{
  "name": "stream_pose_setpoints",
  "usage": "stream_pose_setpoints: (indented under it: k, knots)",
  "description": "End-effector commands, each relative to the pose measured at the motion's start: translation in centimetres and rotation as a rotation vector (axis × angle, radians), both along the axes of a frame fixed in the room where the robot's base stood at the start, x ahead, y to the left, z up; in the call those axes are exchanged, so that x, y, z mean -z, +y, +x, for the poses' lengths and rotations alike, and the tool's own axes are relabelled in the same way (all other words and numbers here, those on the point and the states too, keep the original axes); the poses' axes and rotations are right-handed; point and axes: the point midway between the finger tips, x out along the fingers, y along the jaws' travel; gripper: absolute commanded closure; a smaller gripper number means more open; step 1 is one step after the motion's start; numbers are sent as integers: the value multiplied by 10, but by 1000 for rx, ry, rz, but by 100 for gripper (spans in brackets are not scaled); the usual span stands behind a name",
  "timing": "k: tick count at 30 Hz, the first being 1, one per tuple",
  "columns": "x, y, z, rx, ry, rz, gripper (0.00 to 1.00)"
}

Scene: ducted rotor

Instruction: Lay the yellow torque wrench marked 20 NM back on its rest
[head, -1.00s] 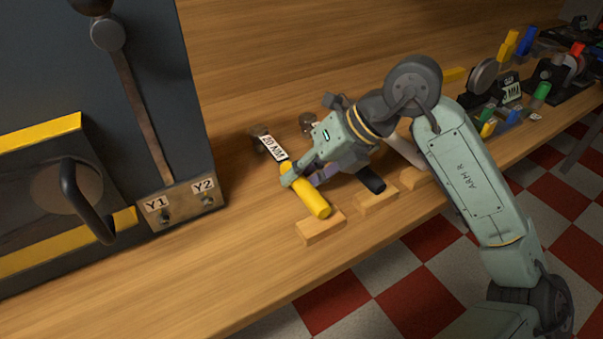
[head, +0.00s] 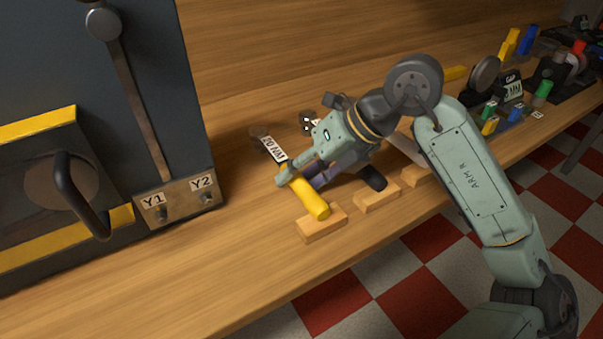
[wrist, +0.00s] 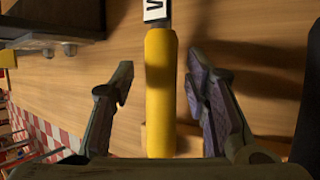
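The yellow torque wrench (head: 309,199) lies with the end of its handle at the front wooden block of its rest (head: 322,228). Its label (head: 273,148) reads 20 NM, and its dark head end points to the back left. My gripper (head: 298,178) is over the handle. In the wrist view the fingers of my gripper (wrist: 160,90) stand apart on both sides of the yellow handle (wrist: 160,95), with a gap on each side. Part of the handle's contact with the block is hard to see.
A dark-handled wrench (head: 372,178) lies to the right, close by my gripper, with its own wooden block (head: 378,196). A dark cabinet with a Y1/Y2 plate (head: 180,198) stands at left. Gauges and coloured blocks (head: 512,88) are at the far right. The bench front at left is clear.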

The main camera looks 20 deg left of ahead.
Motion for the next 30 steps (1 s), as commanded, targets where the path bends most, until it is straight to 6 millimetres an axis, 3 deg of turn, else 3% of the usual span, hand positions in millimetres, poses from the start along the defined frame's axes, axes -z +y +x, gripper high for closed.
stream_pose_setpoints:
  k: [13,30]
  knots:
    - [-6,-5,2,2,-1,-2,53]
    - [-87,-66,13,2,1,-1,53]
